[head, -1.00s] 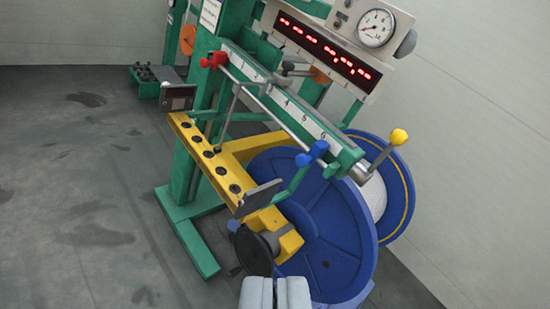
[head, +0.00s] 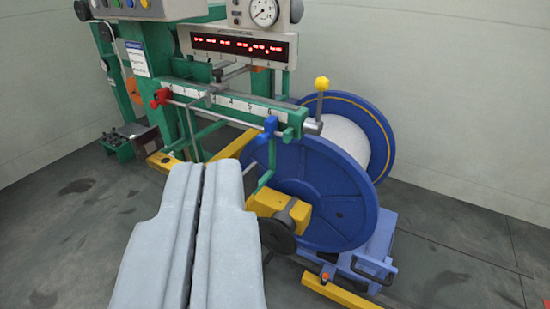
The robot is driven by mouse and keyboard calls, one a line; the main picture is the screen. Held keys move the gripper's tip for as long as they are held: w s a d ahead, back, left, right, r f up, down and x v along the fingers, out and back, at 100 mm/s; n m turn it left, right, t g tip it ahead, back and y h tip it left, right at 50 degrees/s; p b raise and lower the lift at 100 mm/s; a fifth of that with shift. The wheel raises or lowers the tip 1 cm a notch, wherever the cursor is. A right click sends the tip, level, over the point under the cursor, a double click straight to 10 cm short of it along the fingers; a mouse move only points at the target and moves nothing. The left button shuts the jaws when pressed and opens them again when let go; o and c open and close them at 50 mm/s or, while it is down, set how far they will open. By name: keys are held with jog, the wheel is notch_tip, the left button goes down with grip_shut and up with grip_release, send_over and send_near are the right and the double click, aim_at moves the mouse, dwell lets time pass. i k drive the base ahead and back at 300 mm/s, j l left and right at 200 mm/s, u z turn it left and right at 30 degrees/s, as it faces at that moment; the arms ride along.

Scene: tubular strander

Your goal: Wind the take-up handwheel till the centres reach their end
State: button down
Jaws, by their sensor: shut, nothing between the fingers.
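The take-up handwheel appears to be the black disc (head: 278,236) on the side of a yellow block (head: 285,207), in front of the blue reel's hub. The large blue reel (head: 335,200) stands upright, with a white drum between its two flanges. The centres themselves are hidden behind the block and the flange. My gripper (head: 209,167) is shut and empty, its two grey fingers side by side in the lower left. It appears to the left of the black disc, apart from it in the picture, and covers part of the yellow beam.
Above is a green rail with a numbered scale (head: 240,105), a red stop (head: 160,97), a blue stop (head: 270,124) and a yellow-knobbed lever (head: 321,84). A panel (head: 243,48) shows red digits. A blue trolley (head: 375,250) stands lower right.

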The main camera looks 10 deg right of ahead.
aim_at(278, 239)
jog(key=l, duration=0.55)
jog(key=k+l+u, duration=0.15)
jog(key=l, duration=0.9)
jog(key=u, duration=0.05)
